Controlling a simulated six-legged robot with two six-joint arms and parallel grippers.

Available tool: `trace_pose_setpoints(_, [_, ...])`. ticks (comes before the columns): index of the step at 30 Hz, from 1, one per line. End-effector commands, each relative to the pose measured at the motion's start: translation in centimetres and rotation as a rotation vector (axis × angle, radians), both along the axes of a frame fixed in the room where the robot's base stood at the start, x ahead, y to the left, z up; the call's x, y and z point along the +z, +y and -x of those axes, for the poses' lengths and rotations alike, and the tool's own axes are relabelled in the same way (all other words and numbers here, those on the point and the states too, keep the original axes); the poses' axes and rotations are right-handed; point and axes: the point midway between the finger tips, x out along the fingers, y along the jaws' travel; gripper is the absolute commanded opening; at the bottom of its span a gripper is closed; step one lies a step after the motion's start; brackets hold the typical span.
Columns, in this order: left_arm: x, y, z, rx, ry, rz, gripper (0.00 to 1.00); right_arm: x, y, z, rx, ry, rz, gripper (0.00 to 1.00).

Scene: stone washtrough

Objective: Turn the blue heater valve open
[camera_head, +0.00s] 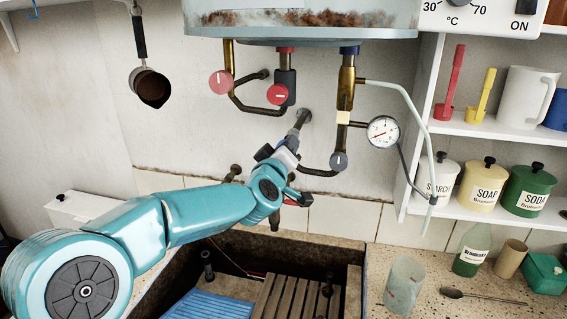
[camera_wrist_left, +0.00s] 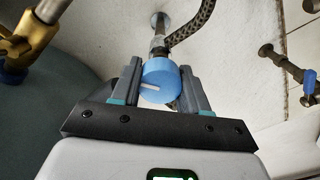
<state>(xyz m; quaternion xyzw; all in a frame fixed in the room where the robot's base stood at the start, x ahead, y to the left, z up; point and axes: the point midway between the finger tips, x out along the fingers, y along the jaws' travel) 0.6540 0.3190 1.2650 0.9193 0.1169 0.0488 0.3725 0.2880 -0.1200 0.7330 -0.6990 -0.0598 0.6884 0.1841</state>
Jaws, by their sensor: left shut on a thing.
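A round blue valve knob (camera_wrist_left: 160,82) with a white line lying nearly level shows in the left wrist view. It sits in front of a metal wall fitting with a braided hose. My left gripper is shut on it, one finger on each side, in the left wrist view (camera_wrist_left: 160,88). In the head view my left gripper (camera_head: 294,140) reaches to the wall below the heater (camera_head: 300,30), and the held knob is hidden there. Another blue-grey knob (camera_head: 339,160) with a white line hangs under the brass pipe to the right. My right gripper is not in view.
Two red knobs (camera_head: 221,82) (camera_head: 278,94) hang under the heater. A pressure gauge (camera_head: 383,131) and a pale hose (camera_head: 412,105) are on the right. Below lies the trough with a slatted wooden board (camera_head: 300,297). Shelves with jars (camera_head: 484,183) stand at the right.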

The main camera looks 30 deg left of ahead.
Motion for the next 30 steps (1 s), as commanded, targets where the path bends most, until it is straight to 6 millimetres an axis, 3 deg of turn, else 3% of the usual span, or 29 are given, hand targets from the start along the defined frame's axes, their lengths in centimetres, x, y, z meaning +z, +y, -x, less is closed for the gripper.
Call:
trace_pose_setpoints(1, [-0.2, -0.1, -0.1, -0.002, -0.017, 0.042, 0.14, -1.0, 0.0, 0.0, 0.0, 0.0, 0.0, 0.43])
trace_pose_setpoints(12, [0.1, -0.1, 0.0, -0.004, -0.106, 0.381, 0.14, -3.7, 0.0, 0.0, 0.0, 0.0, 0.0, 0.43])
trace_pose_setpoints(30, [0.4, -0.1, 0.0, -0.007, -0.223, 0.835, 0.14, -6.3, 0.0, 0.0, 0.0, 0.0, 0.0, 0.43])
